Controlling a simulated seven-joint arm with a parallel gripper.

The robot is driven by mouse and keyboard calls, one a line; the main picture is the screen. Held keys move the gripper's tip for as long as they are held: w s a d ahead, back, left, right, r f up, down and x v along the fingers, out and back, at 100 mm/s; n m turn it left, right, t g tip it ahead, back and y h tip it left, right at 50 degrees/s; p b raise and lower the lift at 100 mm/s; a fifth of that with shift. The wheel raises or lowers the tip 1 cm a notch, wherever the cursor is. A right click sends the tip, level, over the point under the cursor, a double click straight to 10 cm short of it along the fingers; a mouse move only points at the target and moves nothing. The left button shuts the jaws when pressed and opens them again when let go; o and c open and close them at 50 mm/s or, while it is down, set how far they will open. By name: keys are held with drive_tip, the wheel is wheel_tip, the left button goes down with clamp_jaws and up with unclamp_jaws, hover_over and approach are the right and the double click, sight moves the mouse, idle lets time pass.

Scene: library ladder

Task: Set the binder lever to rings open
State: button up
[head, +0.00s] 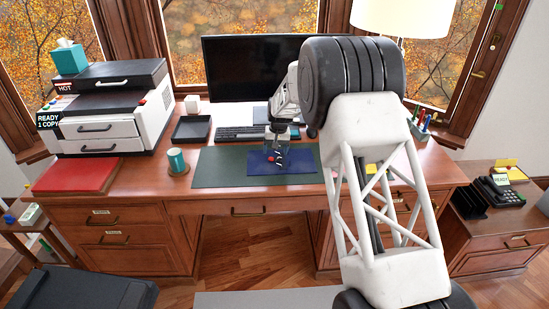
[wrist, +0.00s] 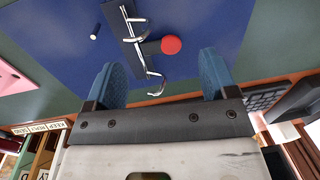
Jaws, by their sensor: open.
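The blue binder (head: 300,163) lies open and flat on the green desk mat (head: 222,167). In the wrist view its blue face (wrist: 210,25) carries a dark bar with several silver rings (wrist: 135,40). The lever's round red knob (wrist: 171,45) stands beside the bar; it also shows small in the head view. I cannot tell whether the rings are open or closed. My gripper (head: 276,143) is above the binder's left part, fingers pointing down. In the wrist view its blue fingers (wrist: 158,70) are wide apart with nothing between them. The knob appears just beyond the gap between the fingertips.
A small dark cylinder (wrist: 94,33) with a white end is on the blue face. A keyboard (head: 245,133) and monitor (head: 250,75) stand behind the mat. A teal mug (head: 176,160) and black tray (head: 191,129) are left. The mat's left half is clear.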

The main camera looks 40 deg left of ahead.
sight(274, 157)
drive_tip(key=shift+s+a+f, duration=0.15)
drive_tip(key=shift+f, duration=2)
drive_tip(key=c, duration=0.9)
drive_tip(key=shift+c, duration=0.2)
drive_tip(key=shift+f+t+h, duration=0.15)
drive_tip(key=shift+t+h, duration=0.25)
drive_tip(key=o, duration=0.9)
drive_tip(key=shift+o, duration=0.2)
drive_tip(key=shift+r, duration=3.9)
